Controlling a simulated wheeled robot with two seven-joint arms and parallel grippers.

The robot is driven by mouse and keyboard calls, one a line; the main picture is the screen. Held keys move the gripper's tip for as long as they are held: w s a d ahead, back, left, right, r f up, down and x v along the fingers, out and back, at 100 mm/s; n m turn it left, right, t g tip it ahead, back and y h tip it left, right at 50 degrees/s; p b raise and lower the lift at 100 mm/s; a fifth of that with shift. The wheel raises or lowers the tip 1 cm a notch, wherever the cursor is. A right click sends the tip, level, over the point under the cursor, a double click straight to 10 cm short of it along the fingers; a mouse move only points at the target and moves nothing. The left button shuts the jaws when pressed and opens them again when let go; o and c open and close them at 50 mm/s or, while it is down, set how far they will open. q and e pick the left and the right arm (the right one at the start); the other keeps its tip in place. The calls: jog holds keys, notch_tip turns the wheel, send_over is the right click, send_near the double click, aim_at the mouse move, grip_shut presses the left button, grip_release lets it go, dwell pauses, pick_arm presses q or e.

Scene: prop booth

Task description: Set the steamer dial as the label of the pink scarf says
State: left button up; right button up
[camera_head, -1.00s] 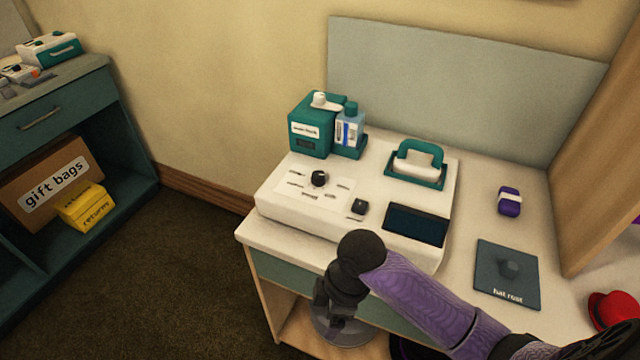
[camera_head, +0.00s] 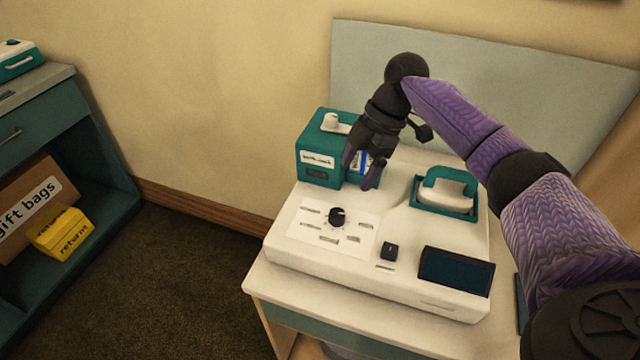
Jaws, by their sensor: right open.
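The steamer (camera_head: 300,251) is a white console on the table. Its black dial (camera_head: 337,217) sits upright on a pale panel, ringed by several small labels too small to read. My right gripper (camera_head: 360,176) is open, pointing down above the back of the console, behind and a little right of the dial and apart from it. It hides most of the blue-labelled bottle. The pink scarf and its label are not in view. My left gripper is not in view.
The console also has a black switch (camera_head: 389,250) and dark screen (camera_head: 456,269). A yellow returns box (camera_head: 62,232) is at left.

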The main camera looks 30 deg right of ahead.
aim_at(338, 213)
jog(key=x, duration=0.3)
jog(key=b+x, duration=0.1)
jog(key=x, duration=0.2)
jog(key=b+x, duration=0.1)
jog(key=x, duration=0.2)
jog(key=shift+s+a+f, duration=0.1)
jog(key=shift+s+f, duration=0.25)
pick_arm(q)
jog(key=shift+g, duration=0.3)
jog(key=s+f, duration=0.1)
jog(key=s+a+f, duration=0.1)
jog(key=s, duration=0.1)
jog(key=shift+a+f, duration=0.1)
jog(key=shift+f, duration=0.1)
